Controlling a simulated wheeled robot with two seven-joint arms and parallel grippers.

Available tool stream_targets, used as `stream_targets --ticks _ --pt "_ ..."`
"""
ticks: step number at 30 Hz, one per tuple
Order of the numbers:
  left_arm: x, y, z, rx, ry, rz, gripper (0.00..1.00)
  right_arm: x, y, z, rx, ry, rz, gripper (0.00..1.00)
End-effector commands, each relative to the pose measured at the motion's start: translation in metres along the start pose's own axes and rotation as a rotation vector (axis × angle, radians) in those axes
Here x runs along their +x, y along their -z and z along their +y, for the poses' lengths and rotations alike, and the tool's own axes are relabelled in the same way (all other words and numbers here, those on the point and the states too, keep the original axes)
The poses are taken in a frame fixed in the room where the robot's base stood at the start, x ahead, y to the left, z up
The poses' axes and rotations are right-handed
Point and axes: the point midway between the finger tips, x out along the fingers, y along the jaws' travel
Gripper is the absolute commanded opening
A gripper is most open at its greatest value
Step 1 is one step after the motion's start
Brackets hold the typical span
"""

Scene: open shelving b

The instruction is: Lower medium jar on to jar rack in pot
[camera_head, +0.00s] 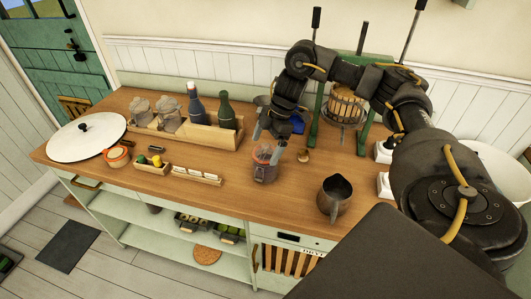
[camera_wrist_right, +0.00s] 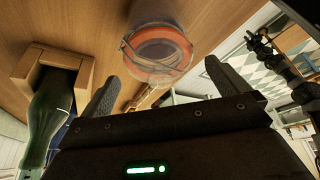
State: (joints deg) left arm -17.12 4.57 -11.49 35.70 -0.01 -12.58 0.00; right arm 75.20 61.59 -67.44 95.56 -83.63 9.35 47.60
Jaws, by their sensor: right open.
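A glass jar (camera_head: 265,170) with an orange-red ring stands upright on the wooden counter near its front edge. It also shows in the right wrist view (camera_wrist_right: 158,50), ahead of and between the fingertips. My right gripper (camera_head: 268,143) is open and empty, just above and behind the jar. In the wrist view its two fingers (camera_wrist_right: 162,85) are spread, with a gap to the jar on each side. A large white round vessel (camera_head: 508,168), perhaps the pot, is partly hidden behind my right arm. I cannot see a jar rack. My left gripper is not in view.
A metal jug (camera_head: 335,197) is right of the jar. A green-framed press (camera_head: 345,105) stands behind. A small tray (camera_head: 197,177) and white lid (camera_head: 70,140) lie left.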

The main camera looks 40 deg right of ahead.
Motion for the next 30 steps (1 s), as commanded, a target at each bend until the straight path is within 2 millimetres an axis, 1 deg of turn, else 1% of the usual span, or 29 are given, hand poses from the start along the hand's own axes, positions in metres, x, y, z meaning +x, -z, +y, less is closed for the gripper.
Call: stream_targets --ticks 2,5,14,17,30 --pt "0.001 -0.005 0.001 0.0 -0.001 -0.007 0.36 0.012 -0.001 -0.001 0.001 0.003 0.0 1.0" --pt "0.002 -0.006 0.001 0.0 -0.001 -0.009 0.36 0.021 0.0 -0.001 0.001 0.002 0.0 1.0" --pt "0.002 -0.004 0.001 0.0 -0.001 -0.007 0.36 0.024 0.0 0.0 0.001 -0.001 0.0 1.0" --pt "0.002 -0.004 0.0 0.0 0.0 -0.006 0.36 0.024 0.0 0.0 0.001 -0.001 0.0 0.88" --pt "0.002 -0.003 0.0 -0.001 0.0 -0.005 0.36 0.024 0.0 0.0 0.0 -0.001 0.0 0.31"
